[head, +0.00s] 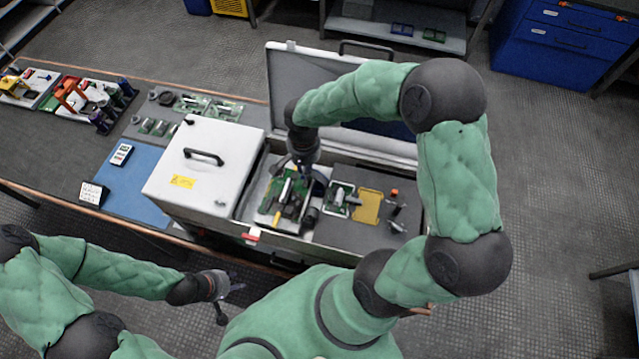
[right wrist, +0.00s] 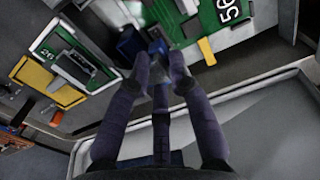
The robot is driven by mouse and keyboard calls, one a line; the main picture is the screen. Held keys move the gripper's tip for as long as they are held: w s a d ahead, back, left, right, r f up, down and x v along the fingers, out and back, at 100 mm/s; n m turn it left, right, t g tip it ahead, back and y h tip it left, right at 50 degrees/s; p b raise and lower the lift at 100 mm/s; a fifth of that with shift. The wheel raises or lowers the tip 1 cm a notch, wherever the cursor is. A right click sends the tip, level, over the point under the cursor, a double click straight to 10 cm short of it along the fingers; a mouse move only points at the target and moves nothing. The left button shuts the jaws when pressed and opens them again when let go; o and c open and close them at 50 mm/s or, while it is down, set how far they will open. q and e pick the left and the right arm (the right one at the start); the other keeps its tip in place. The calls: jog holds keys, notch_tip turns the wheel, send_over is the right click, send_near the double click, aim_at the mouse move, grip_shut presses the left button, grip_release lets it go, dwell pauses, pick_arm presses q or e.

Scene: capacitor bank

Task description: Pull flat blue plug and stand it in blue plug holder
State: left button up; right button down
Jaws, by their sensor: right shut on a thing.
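My right gripper (head: 303,168) reaches down into the open grey case, over a green circuit board (head: 282,192). In the right wrist view its fingers (right wrist: 158,72) are closed together on a small blue piece (right wrist: 158,47), apparently the flat blue plug, mostly hidden by the fingertips. It is at or close to the board; I cannot tell whether it is still seated. Another blue block (right wrist: 130,42) is just left of the fingertips. My left gripper (head: 228,298) is open and empty, low in front of the bench. Dark blue-purple upright pieces (head: 103,120) stand far left, possibly the blue holder.
A white box (head: 203,165) with a black handle stands left of the board. The case lid (head: 285,75) is raised behind. A second board (head: 342,197) and a yellow plate (head: 367,206) lie to the right. A blue mat (head: 135,175) has free room.

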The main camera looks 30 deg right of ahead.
jog(key=shift+s+d, duration=1.5)
jog(key=shift+s, duration=0.25)
jog(key=shift+f+b, duration=2.1)
jog(key=shift+f, duration=0.05)
dwell(0.5)
jog(key=c, duration=1.1)
grip_release()
jog(key=shift+o, duration=0.2)
jog(key=shift+r, duration=0.1)
notch_tip(320, 180, up, 12)
